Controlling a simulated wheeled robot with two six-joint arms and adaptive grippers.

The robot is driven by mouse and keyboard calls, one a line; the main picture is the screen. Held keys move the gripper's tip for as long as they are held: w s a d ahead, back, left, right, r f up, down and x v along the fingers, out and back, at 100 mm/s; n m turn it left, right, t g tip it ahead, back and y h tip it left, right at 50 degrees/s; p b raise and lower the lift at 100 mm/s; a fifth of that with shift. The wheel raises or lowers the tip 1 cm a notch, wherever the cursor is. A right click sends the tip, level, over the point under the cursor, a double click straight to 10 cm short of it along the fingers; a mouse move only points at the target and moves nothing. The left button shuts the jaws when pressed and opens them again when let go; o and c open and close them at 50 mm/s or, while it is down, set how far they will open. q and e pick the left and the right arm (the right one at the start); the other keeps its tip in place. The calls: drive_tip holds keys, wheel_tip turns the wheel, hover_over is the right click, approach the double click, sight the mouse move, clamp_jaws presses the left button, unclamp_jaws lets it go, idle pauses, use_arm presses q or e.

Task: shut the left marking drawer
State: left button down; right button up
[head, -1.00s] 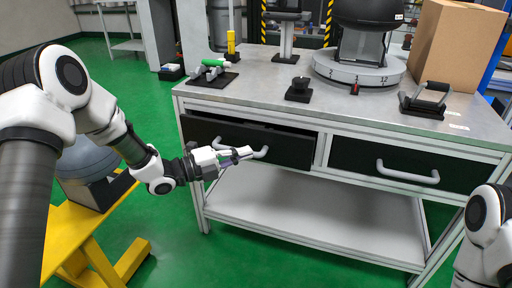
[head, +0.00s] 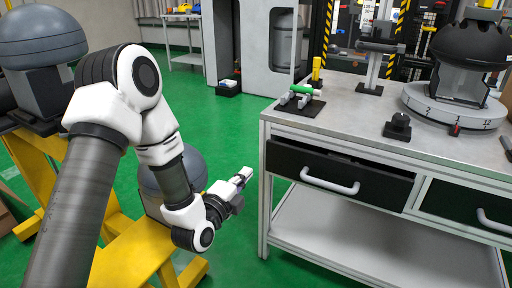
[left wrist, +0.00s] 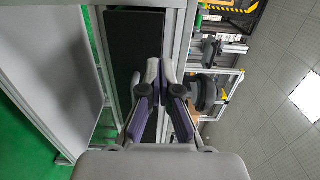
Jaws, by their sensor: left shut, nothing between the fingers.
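The left marking drawer (head: 290,162) has a black front and a pale bar handle (head: 330,182), under the left part of the bench top. A dark gap shows above its front, so it seems to stand slightly out. My left gripper (head: 244,175) is shut and empty, left of the bench and apart from the drawer and handle in the head view. My right gripper is out of view.
The grey bench top (head: 350,115) carries a green-handled tool on a black plate (head: 299,100), a small black block (head: 398,127) and a round numbered base (head: 455,108). A second drawer (head: 455,206) sits to the right. A yellow stand (head: 140,250) is near my left arm.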

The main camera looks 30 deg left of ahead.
use_arm(q)
drive_tip(key=b, duration=0.4)
approach(276, 145)
drive_tip(key=shift+h, duration=0.3)
drive_tip(key=w, duration=0.7)
drive_tip(key=shift+w+f, duration=0.1)
